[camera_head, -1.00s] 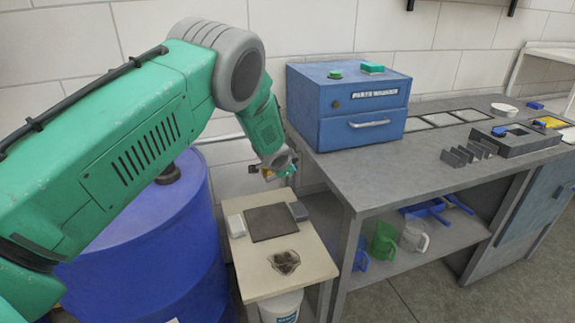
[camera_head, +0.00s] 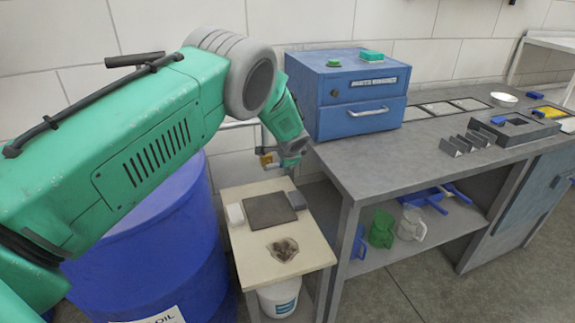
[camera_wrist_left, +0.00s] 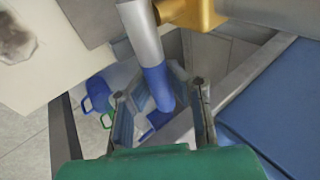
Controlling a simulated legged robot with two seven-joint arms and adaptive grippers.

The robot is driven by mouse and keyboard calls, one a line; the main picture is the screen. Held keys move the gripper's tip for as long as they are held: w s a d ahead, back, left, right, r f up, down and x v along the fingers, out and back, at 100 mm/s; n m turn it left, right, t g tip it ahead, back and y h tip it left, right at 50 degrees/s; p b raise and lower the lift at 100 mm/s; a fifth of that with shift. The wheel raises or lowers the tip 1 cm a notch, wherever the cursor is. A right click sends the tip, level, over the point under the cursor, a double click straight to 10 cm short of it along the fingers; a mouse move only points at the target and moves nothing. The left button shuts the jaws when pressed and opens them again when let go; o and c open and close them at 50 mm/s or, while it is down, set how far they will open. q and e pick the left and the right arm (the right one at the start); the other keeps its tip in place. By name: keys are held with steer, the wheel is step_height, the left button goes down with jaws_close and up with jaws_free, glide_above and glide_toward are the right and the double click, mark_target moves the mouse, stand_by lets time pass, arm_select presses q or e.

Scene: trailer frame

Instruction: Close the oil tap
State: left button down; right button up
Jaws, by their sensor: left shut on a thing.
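The oil tap is a brass valve body (camera_head: 266,160) on a pipe above the small cream side table in the head view. In the left wrist view its brass body (camera_wrist_left: 190,12) is at the top, and its silver lever with a blue grip (camera_wrist_left: 158,88) runs down from it. My left gripper (camera_wrist_left: 160,92) has one finger on each side of the blue grip and is shut on it. In the head view my left gripper (camera_head: 291,158) is just right of the brass body, and its fingers and the lever are hard to make out. My right gripper is not in view.
A blue oil barrel (camera_head: 150,235) stands at the left under my arm. The side table (camera_head: 255,255) holds a dark plate (camera_head: 270,209) and a stained dish (camera_head: 282,249). A grey workbench (camera_head: 385,165) with a blue drawer cabinet (camera_head: 350,95) stands close on the right.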

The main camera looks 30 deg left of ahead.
arm_select(q)
steer(key=shift+w+r, duration=0.1)
steer(key=c, duration=1.7)
jaws_free()
steer(key=shift+d, duration=0.1)
steer(key=shift+c, duration=0.2)
steer(key=v, duration=1.1)
steer(key=shift+r, duration=0.25)
steer(key=shift+d+f, duration=0.1)
steer(key=shift+f, duration=0.05)
